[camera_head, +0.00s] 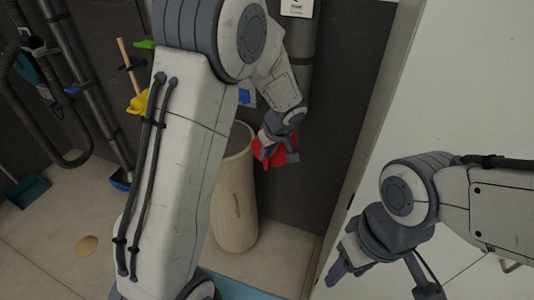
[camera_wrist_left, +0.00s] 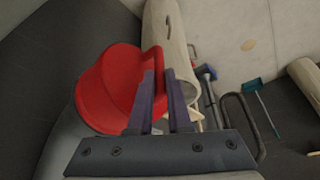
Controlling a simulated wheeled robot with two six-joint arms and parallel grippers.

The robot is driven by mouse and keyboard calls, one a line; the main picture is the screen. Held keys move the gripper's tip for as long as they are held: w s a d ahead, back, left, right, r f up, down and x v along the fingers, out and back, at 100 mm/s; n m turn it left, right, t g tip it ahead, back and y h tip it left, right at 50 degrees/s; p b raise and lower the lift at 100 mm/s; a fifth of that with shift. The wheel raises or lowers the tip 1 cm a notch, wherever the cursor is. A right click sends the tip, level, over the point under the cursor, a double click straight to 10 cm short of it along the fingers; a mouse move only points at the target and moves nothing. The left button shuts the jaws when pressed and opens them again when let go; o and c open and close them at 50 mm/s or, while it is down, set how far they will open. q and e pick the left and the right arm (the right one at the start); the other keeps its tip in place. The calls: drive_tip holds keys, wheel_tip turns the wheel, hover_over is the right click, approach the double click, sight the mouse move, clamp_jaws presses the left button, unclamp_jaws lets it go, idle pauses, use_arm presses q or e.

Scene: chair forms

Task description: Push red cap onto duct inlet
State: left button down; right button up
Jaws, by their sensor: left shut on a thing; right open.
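The red cap (camera_head: 268,153) is small and partly hidden behind my left gripper (camera_head: 284,152) in the head view. In the left wrist view the cap (camera_wrist_left: 108,88) shows as a round disc with a raised grip. My left gripper (camera_wrist_left: 162,92) is shut on that grip. A dark grey vertical duct (camera_head: 300,70) stands on the wall above the cap. In the left wrist view a grey rounded surface (camera_wrist_left: 62,150) lies close by the cap; I cannot tell whether they touch. The duct's opening is hidden. My right gripper (camera_head: 335,274) is open and empty, low at the right.
A tall beige tube (camera_head: 235,195) stands on the floor beside my left forearm. Hoses, yellow and green items and a teal dustpan (camera_head: 28,190) are at the left. A pale panel (camera_head: 450,90) fills the right side. The floor at lower left is mostly clear.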

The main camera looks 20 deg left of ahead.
use_arm(q)
drive_tip(key=shift+w+r, duration=0.1)
drive_tip(key=shift+w, duration=0.1)
drive_tip(key=c, duration=0.8)
unclamp_jaws()
drive_tip(key=shift+o, duration=0.2)
drive_tip(key=shift+s, duration=0.1)
drive_tip(key=b+v, duration=0.2)
drive_tip(key=v, duration=0.7)
drive_tip(key=s+d+f+m+g+h, duration=0.1)
drive_tip(key=s+d+m, duration=0.3)
drive_tip(key=s, duration=0.5)
drive_tip(key=s+d+m+g+h, duration=0.1)
drive_tip(key=s+d+m+h, duration=0.1)
drive_tip(key=s+d+m, duration=0.2)
drive_tip(key=s+d+f+m+g+h, duration=0.1)
drive_tip(key=s+d+m, duration=0.3)
drive_tip(key=s+m, duration=0.5)
drive_tip(key=s, duration=0.6)
drive_tip(key=shift+d+f, duration=0.25)
drive_tip(key=shift+f, duration=0.1)
